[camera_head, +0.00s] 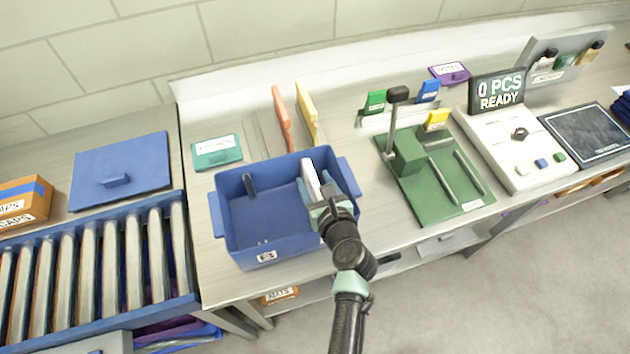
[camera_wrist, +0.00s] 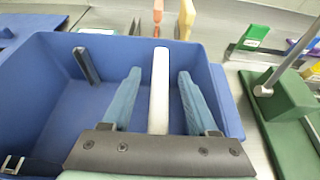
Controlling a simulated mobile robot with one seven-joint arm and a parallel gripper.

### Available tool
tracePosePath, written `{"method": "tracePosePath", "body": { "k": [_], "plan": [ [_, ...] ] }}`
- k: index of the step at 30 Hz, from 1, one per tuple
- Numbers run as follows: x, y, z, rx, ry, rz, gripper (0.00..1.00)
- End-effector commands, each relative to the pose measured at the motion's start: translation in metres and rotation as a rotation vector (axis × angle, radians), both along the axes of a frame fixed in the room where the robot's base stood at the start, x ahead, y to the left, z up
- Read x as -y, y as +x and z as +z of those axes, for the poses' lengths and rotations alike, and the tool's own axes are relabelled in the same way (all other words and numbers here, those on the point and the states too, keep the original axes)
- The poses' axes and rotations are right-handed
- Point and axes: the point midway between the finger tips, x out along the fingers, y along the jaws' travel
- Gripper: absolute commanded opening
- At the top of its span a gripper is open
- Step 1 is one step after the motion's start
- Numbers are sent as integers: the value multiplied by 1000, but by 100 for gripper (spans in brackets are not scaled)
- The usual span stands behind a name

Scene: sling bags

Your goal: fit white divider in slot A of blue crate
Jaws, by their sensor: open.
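The white divider (camera_head: 311,179) stands on edge inside the blue crate (camera_head: 232,225), in its right part. Its far end is at the crate's back wall in the wrist view (camera_wrist: 159,90). My gripper (camera_head: 325,189) reaches down into the crate from the front. In the wrist view my gripper (camera_wrist: 160,75) is open, with one teal finger on each side of the divider and a gap on both sides. The slot under the divider and its near end are hidden by my gripper, so I cannot tell how it sits.
A dark guide (camera_wrist: 86,66) is on the crate's back wall at the left, with the left part empty. Orange (camera_head: 281,118) and cream (camera_head: 307,111) dividers stand behind the crate. A green fixture with a lever (camera_head: 408,155) is close on the right.

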Motion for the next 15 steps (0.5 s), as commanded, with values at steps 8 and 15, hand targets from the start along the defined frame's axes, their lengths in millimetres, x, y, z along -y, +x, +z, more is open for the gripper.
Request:
{"method": "tracePosePath", "body": {
  "k": [8,15],
  "plan": [
    [1,-11,-8,-20,-1,2,60],
    [12,-42,8,-14,-2,0,60]
  ]
}}
